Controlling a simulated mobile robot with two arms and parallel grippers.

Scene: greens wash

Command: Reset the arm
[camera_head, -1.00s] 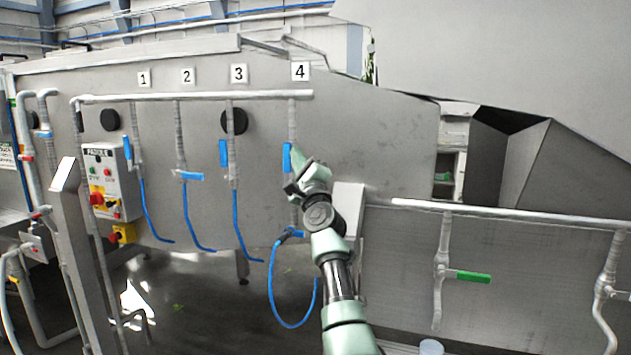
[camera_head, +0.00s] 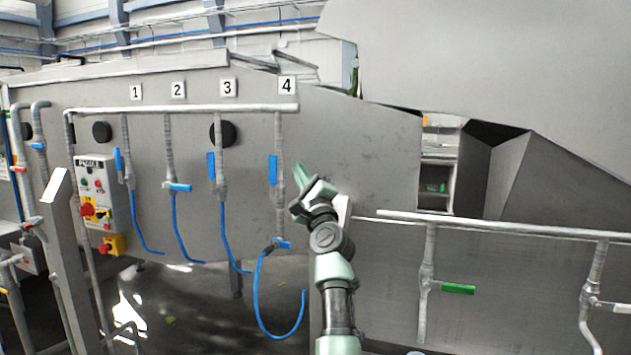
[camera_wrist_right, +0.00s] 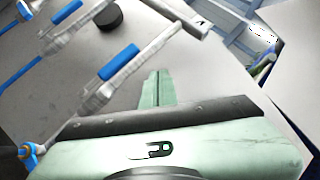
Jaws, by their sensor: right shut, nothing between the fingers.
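My right gripper (camera_head: 300,172) is shut and empty. In the head view it points up and left, in front of the grey metal tank wall (camera_head: 370,150), just right of the pipe under label 4 (camera_head: 286,85). Its pale green fingers lie together in the right wrist view (camera_wrist_right: 157,88). The blue valve handle (camera_head: 273,169) under label 4 stands upright, to the left of the fingertips and apart from them. My left gripper is out of view.
More blue handles show under labels 1 to 3: upright at 1 (camera_head: 118,160) and 3 (camera_head: 211,165), level at 2 (camera_head: 179,187). A control box (camera_head: 95,190) with red buttons is at left. A rail (camera_head: 500,226) and a green-handled valve (camera_head: 458,289) are at right.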

